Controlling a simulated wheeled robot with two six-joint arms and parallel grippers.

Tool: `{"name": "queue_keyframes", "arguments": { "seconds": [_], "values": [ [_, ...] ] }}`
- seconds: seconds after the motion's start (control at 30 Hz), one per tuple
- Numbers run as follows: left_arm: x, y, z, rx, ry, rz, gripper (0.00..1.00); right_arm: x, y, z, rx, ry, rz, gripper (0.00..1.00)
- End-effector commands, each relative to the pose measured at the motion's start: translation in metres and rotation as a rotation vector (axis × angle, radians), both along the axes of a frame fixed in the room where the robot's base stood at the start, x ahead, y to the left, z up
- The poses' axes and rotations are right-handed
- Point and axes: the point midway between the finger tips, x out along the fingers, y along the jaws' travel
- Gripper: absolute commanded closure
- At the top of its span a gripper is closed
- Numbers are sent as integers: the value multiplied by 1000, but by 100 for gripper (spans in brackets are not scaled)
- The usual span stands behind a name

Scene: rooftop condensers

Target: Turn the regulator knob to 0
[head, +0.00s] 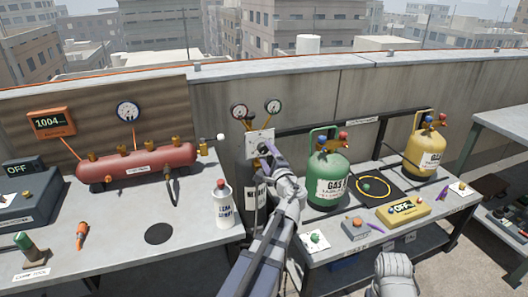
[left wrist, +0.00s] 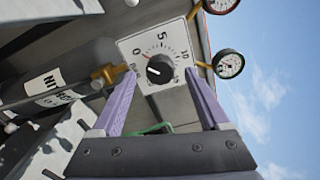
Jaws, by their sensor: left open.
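The regulator's white dial plate (head: 258,136) stands on a dark cylinder between the two benches. In the left wrist view the plate (left wrist: 135,48) carries printed numbers 0, 5, 10 and 15 around a round black knob (left wrist: 160,69). A small pale mark shows on the knob, but its exact reading is too small to tell. My left gripper (head: 268,150) is in front of the plate. In the left wrist view its purple fingers (left wrist: 161,76) are apart, one on each side of the knob, with no clear contact. In the head view the gripper mostly hides the knob.
Two gauges (head: 273,106) sit above the plate. A white bottle (head: 223,205) and red tank (head: 137,164) are at left. A green gas cylinder (head: 328,176) and yellow one (head: 424,148) stand at right. A parapet wall (head: 350,95) runs behind.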

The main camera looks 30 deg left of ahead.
Motion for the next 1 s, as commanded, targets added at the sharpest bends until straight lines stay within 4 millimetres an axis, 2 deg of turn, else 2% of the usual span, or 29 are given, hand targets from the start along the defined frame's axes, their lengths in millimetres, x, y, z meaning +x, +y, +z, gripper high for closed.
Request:
{"name": "queue_keyframes", "arguments": {
  "seconds": [0.1, 0.3, 0.87, 1.0],
  "values": [
    [-15, -15, 0, 0, 0, -2, 22, 0, 0, 0, 0, 0, 0, 100],
    [-26, -29, 0, -1, -1, -1, 22, 0, 0, 0, 0, 0, 0, 100],
    [-27, -31, 0, -1, 0, 0, 22, 0, 0, 0, 0, 0, 0, 100],
    [-32, -39, -11, -72, -11, 16, 22, 0, 0, 0, 0, 0, 0, 100]
  ]
}}
